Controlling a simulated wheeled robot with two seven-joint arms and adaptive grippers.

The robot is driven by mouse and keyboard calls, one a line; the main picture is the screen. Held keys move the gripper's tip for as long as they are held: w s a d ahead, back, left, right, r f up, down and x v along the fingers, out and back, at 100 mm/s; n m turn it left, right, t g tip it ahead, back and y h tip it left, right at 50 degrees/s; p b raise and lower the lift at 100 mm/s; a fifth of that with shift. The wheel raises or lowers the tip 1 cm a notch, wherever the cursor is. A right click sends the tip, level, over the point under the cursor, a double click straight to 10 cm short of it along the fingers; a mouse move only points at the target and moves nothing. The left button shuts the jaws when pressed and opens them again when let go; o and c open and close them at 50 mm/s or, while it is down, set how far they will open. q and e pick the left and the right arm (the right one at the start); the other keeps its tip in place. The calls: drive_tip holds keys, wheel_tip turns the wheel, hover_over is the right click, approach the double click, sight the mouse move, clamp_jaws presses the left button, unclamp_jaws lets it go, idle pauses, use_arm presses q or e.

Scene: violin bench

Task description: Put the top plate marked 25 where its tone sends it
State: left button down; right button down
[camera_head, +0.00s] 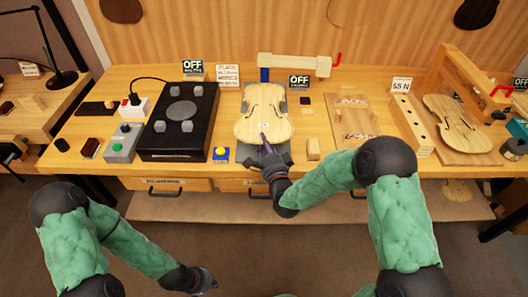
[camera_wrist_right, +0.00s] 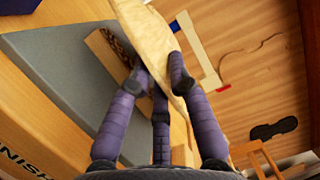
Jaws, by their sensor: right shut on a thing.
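A pale violin top plate (camera_head: 262,112) with a small mark near its lower middle is at the centre of the bench, over a grey pad (camera_head: 246,153). The mark is too small to read. My right gripper (camera_head: 266,146) is shut on the plate's near edge. In the right wrist view the plate (camera_wrist_right: 150,35) rises edge-on between the fingers (camera_wrist_right: 160,88). Whether the plate touches the supports beneath it is hidden. My left gripper (camera_head: 207,281) is low in front of the bench, away from everything; its fingers are too small to judge.
OFF signs (camera_head: 299,81) and a wooden beam (camera_head: 296,64) stand behind.

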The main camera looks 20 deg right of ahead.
sight(264, 154)
drive_tip(key=shift+w+d+f, duration=0.1)
drive_tip(key=shift+w+f, duration=0.2)
drive_tip(key=f, duration=0.1)
drive_tip(key=f+b, duration=0.2)
drive_tip(key=f, duration=0.1)
drive_tip(key=shift+w+d, duration=0.1)
drive_tip(key=shift+w, duration=0.2)
drive_tip(key=shift+r, duration=0.15)
drive_tip(key=c, duration=1.2)
unclamp_jaws()
drive_tip(key=shift+o, duration=0.2)
